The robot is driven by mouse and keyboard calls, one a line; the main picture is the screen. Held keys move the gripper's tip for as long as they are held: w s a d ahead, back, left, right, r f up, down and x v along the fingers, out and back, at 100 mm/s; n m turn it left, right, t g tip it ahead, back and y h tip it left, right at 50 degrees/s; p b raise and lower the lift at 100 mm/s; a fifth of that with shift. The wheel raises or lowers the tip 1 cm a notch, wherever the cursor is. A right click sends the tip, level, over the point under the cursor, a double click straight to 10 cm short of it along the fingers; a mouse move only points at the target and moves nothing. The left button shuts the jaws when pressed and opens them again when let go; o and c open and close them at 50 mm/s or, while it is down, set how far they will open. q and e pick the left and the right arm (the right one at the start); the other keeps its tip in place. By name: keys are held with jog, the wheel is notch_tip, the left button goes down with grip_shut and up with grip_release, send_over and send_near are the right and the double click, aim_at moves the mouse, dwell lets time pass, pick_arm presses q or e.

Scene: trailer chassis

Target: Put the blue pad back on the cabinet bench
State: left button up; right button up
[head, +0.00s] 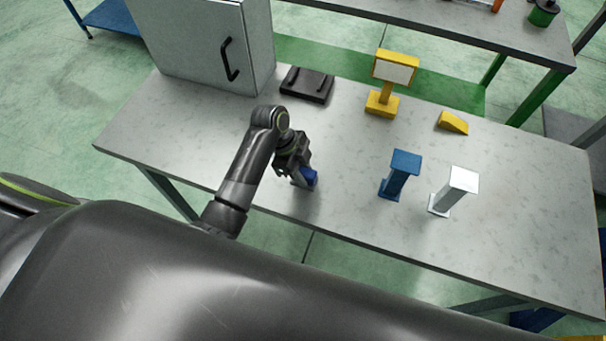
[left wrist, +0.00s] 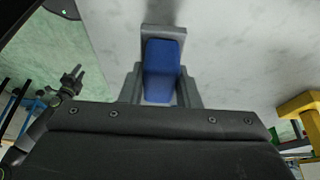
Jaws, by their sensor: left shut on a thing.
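The blue pad (head: 310,177) is in the jaws of my left gripper (head: 301,178), near the front edge of the grey bench (head: 345,215). In the left wrist view the blue pad (left wrist: 161,70) lies between the two fingers of the left gripper (left wrist: 161,92), with a grey piece (left wrist: 163,31) at its far end. The gripper is shut on the pad. I cannot tell whether the pad touches the bench top. A grey cabinet (head: 205,45) with a black handle stands at the bench's back left.
A black case (head: 307,84) lies beside the cabinet. A yellow stand (head: 387,90) and yellow wedge (head: 453,122) are at the back. A blue post (head: 400,174) and a white post (head: 455,190) stand right of the gripper. The bench's left end is clear.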

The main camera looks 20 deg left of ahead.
pick_arm(q)
notch_tip(320, 180, down, 3)
jog(key=shift+r, duration=0.2)
pick_arm(e)
jog(key=shift+d+r, duration=0.2)
jog(key=shift+r, duration=0.05)
pick_arm(q)
jog(key=shift+f, duration=0.15)
pick_arm(e)
jog(key=shift+d, duration=0.15)
pick_arm(q)
jog(key=o, duration=1)
jog(key=shift+o, duration=0.2)
jog(key=b+v, duration=0.2)
jog(key=v, duration=1)
pick_arm(e)
notch_tip(320, 180, down, 2)
jog(key=shift+f, duration=0.2)
